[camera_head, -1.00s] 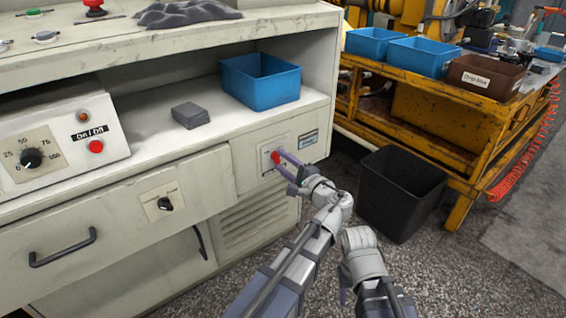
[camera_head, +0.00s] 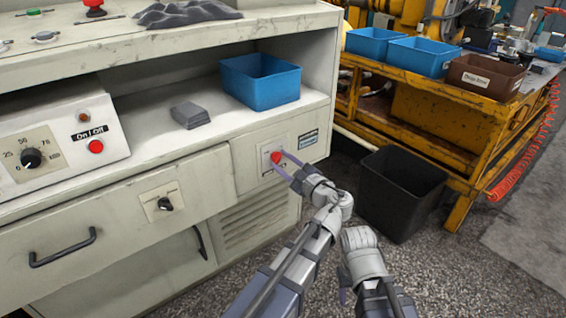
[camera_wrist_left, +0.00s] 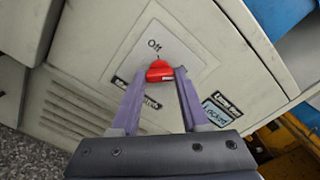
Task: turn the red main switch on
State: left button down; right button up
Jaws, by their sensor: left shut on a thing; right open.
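The red main switch (camera_head: 276,157) sits on a pale plate on the front of the cream cabinet, below the blue bin's shelf. The label under the switch is partly covered by a finger. My right gripper (camera_head: 344,285) is open, low beside the left forearm and away from the cabinet.
A black knob (camera_head: 165,203) is on the panel to the left. A black waste bin (camera_head: 400,195) stands on the floor at the right, by a yellow bench (camera_head: 450,125).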

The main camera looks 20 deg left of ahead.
dwell(0.3)
pick_arm(q)
jog(key=shift+c, duration=2)
grip_release()
jog(key=shift+s, duration=0.1)
pick_arm(e)
jog(key=shift+d, duration=0.1)
